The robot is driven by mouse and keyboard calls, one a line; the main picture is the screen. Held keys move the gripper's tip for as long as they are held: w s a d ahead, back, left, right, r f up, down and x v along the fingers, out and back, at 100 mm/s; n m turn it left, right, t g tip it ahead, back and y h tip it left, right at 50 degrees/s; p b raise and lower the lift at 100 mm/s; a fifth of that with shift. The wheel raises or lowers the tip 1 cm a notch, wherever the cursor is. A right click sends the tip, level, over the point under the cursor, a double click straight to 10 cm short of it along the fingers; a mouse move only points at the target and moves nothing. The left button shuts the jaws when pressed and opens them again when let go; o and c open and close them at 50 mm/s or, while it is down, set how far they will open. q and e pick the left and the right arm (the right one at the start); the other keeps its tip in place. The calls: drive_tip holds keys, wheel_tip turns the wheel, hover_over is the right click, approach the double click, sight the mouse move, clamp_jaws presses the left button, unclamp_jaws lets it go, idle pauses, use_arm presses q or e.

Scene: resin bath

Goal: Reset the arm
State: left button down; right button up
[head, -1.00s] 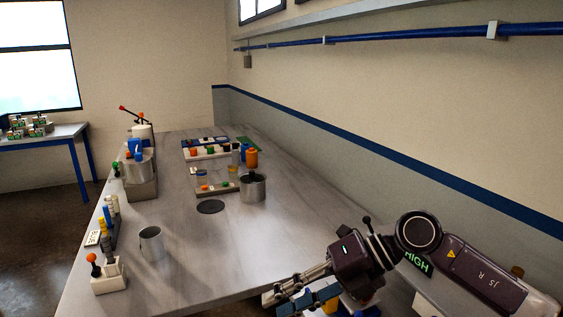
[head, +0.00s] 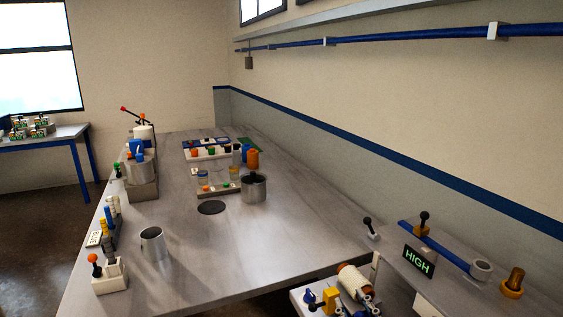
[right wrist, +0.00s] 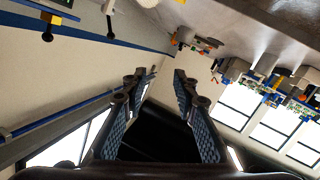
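My right gripper (right wrist: 157,90) shows in the right wrist view. Its two blue-padded fingers stand apart with nothing between them. The wrist view is upside down, with the bench at the top and the windows at the bottom, and the gripper is away from the bench objects. In the head view I cannot clearly make out the right arm. My left gripper is not in view.
The grey bench (head: 290,235) is mostly bare in the middle and right. A metal cup (head: 152,244), an orange-knobbed white block (head: 110,277) and a dark-filled pot (head: 253,188) stand on it. A lit HIGH sign (head: 418,261) and a brown bottle (head: 514,281) are at right.

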drive_tip(key=s+d+f+m+g+h, duration=0.1)
drive_tip(key=s+d+f+g, duration=0.15)
drive_tip(key=s+f, duration=0.4)
drive_tip(key=s+d+f+m+g+h, duration=0.1)
drive_tip(key=s+d+f+m+g, duration=0.1)
drive_tip(key=s+f+g, duration=0.75)
drive_tip(key=s+f, duration=0.6)
drive_tip(key=s, duration=0.5)
drive_tip(key=s+f+g+b, duration=0.2)
drive_tip(key=s+f+b, duration=0.1)
drive_tip(key=f, duration=2.7)
drive_tip(key=s+d+f+b, duration=0.1)
drive_tip(key=s+d+f, duration=0.1)
drive_tip(key=s+f, duration=0.6)
drive_tip(key=s+d+f+g+b, duration=0.1)
drive_tip(key=s+d+f, duration=0.1)
drive_tip(key=s+f, duration=0.7)
drive_tip(key=shift+f, duration=0.4)
drive_tip(key=shift+s, duration=0.1)
